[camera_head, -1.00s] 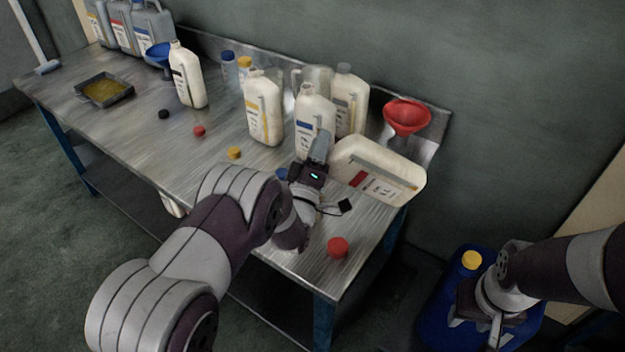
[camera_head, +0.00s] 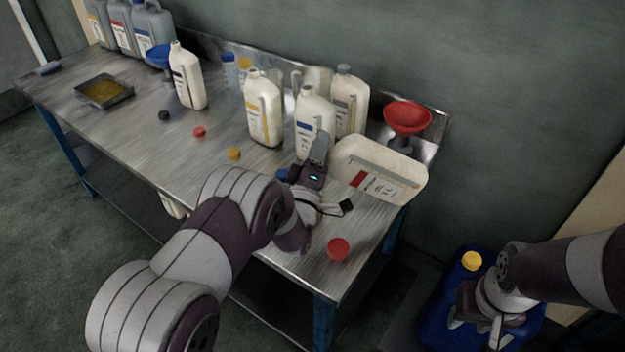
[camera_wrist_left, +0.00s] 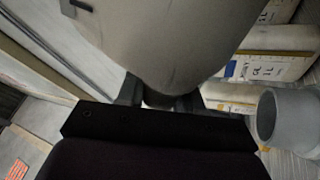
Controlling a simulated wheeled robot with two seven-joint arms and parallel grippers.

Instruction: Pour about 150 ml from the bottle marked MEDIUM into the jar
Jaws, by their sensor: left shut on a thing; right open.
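My left gripper (camera_head: 318,150) is shut on a white bottle with a red label (camera_head: 382,170), which is tipped onto its side at the right end of the table. In the left wrist view its pale body (camera_wrist_left: 160,40) narrows down between the fingers. Its mouth is hidden, and I cannot read the word on its label. A clear vessel (camera_head: 312,76), which looks like the jar, stands at the back, partly hidden behind the bottles. My right gripper (camera_head: 488,322) is open and empty, low at the right by a blue canister (camera_head: 436,318).
White bottles with blue (camera_head: 315,118), yellow (camera_head: 262,110) and black (camera_head: 187,76) labels, and a grey-capped one (camera_head: 349,98), stand upright. A red funnel (camera_head: 407,117) is at the back right. Loose caps, including a red one (camera_head: 338,249), lie in front. A tray (camera_head: 104,90) is far left.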

